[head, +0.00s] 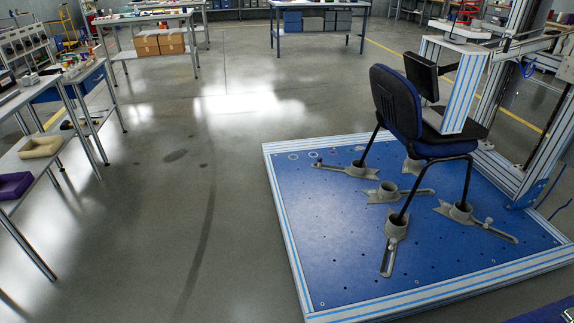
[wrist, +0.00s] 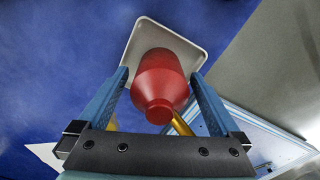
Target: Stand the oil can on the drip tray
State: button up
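The red oil can (wrist: 160,75) is in the middle of the wrist view, its narrower capped end towards the camera. A gold-coloured spout (wrist: 182,125) shows at its lower right. Behind the can is the pale grey drip tray (wrist: 143,36), with rounded corners and a raised rim. The can overlaps the tray in this view; whether its hidden base touches the tray I cannot tell. My gripper (wrist: 159,72) has one blue finger on each side of the can, close to its sides. Contact is unclear. In the head view I make out no can, tray or gripper.
A blue surface (wrist: 60,60) lies around the tray. In the head view, a dark chair (head: 400,100) stands on a blue test platform (head: 330,240) with grey clamps and a metal frame. Benches (head: 70,85) stand at the left. The floor (head: 150,220) between is clear.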

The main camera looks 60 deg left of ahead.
notch_tip(320, 180, up, 12)
jog(key=p, duration=0.4)
jog(key=shift+r, duration=0.15)
